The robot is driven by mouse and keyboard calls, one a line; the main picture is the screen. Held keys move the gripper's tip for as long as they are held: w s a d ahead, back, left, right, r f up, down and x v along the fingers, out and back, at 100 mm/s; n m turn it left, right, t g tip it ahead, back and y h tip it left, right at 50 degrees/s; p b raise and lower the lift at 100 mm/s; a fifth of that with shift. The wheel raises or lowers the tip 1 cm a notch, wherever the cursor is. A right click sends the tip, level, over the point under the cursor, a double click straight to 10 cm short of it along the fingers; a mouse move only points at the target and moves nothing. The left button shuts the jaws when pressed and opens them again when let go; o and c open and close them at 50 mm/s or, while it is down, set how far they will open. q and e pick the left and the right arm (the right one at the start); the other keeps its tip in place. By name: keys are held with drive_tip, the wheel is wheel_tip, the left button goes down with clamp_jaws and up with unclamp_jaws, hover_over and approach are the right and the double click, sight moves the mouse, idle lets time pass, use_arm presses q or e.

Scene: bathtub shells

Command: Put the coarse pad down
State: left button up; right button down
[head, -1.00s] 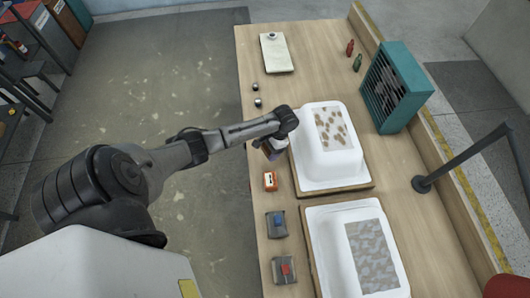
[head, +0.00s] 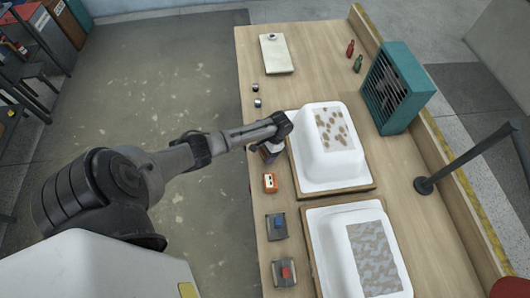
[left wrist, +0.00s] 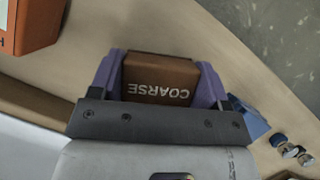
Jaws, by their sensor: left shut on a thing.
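The coarse pad (left wrist: 160,82) is a brown block with white lettering "COARSE", upside down in the left wrist view. My left gripper (head: 270,154) is shut on it, with a purple finger on each side of the block. In the head view the gripper points down at the left part of the table, beside the far white tub shell (head: 326,145). The pad is mostly hidden there by the gripper. I cannot tell whether the pad touches the table (head: 325,80). My right gripper is not in view.
An orange block (head: 270,183) lies just nearer than the gripper; blue-topped (head: 277,226) and red-topped (head: 285,272) blocks follow. A second tub shell (head: 335,250) stands nearer. Small dark cylinders (head: 257,103) and a blue item (left wrist: 248,117) are close by. A teal fan box (head: 397,88) stands right.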

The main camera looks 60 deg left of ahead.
use_arm(q)
drive_tip(key=shift+f, duration=0.1)
drive_tip(key=shift+x, duration=0.8)
drive_tip(key=o, duration=0.9)
drive_tip(key=shift+f, duration=0.1)
drive_tip(key=shift+c, duration=0.2)
drive_tip(key=shift+o, duration=0.5)
drive_tip(key=p+v, duration=0.1)
drive_tip(key=v, duration=1.3)
drive_tip(key=shift+s, duration=0.1)
